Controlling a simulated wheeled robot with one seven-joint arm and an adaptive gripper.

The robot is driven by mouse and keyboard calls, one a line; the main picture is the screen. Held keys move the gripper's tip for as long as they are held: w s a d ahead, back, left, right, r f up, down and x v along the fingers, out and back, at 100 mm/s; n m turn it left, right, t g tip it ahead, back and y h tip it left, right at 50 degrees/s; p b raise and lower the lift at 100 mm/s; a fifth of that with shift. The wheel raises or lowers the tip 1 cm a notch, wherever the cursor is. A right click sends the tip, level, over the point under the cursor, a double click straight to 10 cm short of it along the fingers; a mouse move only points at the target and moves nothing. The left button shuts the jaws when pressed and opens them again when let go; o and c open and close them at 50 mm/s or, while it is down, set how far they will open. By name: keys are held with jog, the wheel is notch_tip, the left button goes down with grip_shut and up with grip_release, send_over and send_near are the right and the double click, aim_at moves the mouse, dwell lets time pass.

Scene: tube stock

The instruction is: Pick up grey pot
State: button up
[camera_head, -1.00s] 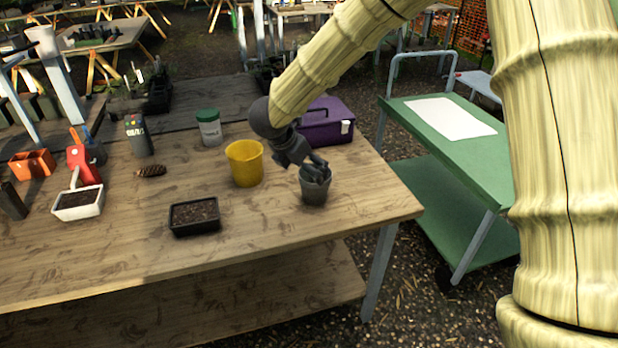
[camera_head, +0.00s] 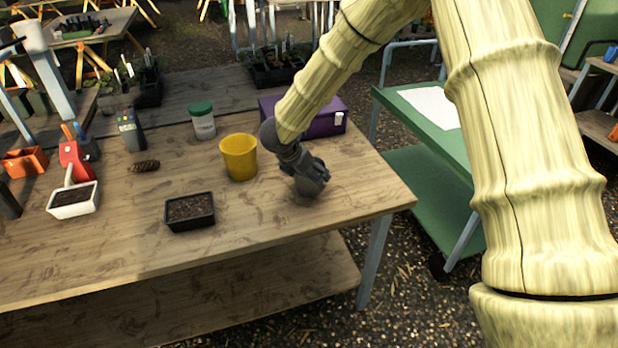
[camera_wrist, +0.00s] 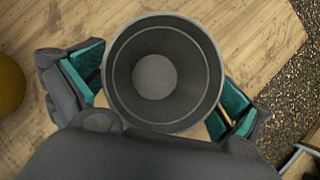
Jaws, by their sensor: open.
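The grey pot (camera_wrist: 163,72) shows from above in the wrist view, upright, with its round mouth and empty inside visible. In the head view the grey pot (camera_head: 304,197) stands on the wooden table and is mostly hidden by my gripper. My gripper (camera_wrist: 163,88) is open, with one teal-padded finger on each side of the pot. Small gaps seem to show between the pads and the pot; contact cannot be told. In the head view my gripper (camera_head: 310,180) is low at the pot, right of the yellow pot.
The yellow pot (camera_head: 239,157) stands close on the left. A black soil tray (camera_head: 190,212) is further left. A purple box (camera_head: 325,121) and a white jar with a green lid (camera_head: 202,121) stand behind. The table's right edge is near, with a green cart (camera_head: 440,190) beyond.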

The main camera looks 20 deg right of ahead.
jog(key=shift+x, duration=0.8)
jog(key=shift+s, duration=0.1)
jog(key=c, duration=0.9)
jog(key=shift+c, duration=0.2)
jog(key=shift+r, duration=0.1)
jog(key=shift+r, duration=0.25)
jog(key=r, duration=0.1)
jog(key=r+b, duration=0.1)
jog(key=shift+s+a+r, duration=0.15)
jog(key=shift+s+r, duration=0.1)
jog(key=shift+r, duration=0.1)
jog(key=s+a+r+b, duration=0.1)
jog(key=s+a, duration=0.2)
jog(key=s, duration=0.3)
jog(key=s+a+b, duration=0.2)
jog(key=s+a, duration=0.2)
jog(key=s, duration=0.3)
jog(key=shift+s+r, duration=0.35)
jog(key=shift+r, duration=0.05)
